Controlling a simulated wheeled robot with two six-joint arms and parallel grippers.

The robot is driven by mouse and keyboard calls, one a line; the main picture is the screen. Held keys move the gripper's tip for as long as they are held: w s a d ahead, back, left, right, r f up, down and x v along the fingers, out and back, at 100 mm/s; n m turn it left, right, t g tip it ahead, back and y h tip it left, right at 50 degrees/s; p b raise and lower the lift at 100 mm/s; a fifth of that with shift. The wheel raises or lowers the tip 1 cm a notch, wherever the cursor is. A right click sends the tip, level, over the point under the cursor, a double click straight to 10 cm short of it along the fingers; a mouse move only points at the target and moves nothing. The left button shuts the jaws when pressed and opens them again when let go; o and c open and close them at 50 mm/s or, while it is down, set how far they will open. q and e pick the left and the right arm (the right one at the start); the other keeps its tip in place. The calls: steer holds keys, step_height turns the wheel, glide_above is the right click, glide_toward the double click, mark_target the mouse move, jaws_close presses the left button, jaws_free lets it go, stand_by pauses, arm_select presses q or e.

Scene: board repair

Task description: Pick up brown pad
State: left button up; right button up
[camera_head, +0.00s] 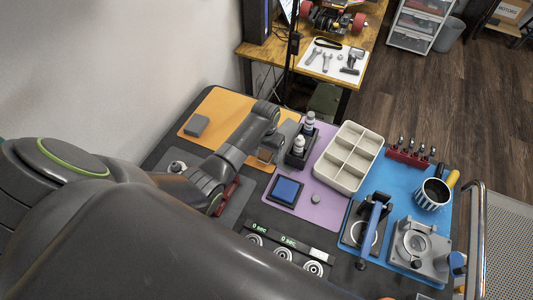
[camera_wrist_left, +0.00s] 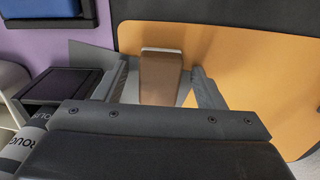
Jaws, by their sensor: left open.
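The brown pad (camera_wrist_left: 160,78) is a small brown block with a pale end, in the middle of the left wrist view, over a grey patch beside the orange mat. In the head view it shows as a small brown piece (camera_head: 264,155), partly hidden by my arm. My left gripper (camera_wrist_left: 161,70) is open, with one finger on each side of the pad and visible gaps to both. In the head view my left gripper (camera_head: 272,146) is small and partly hidden at the arm's end. My right gripper is not in view.
A grey block (camera_head: 196,125) lies on the orange mat (camera_head: 222,108). A black bottle holder (camera_head: 300,152) and a blue pad (camera_head: 286,191) are close to the gripper. A cream divided tray (camera_head: 349,157) stands to the right. Fixtures crowd the blue mat.

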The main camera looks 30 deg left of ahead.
mark_target(266, 153)
arm_select(q)
steer(key=shift+c, duration=0.4)
steer(key=c, duration=1)
steer(key=shift+o, duration=0.2)
steer(key=shift+r, duration=0.1)
step_height(266, 153, up, 10)
steer(key=o, duration=0.3)
steer(key=shift+c, duration=1.1)
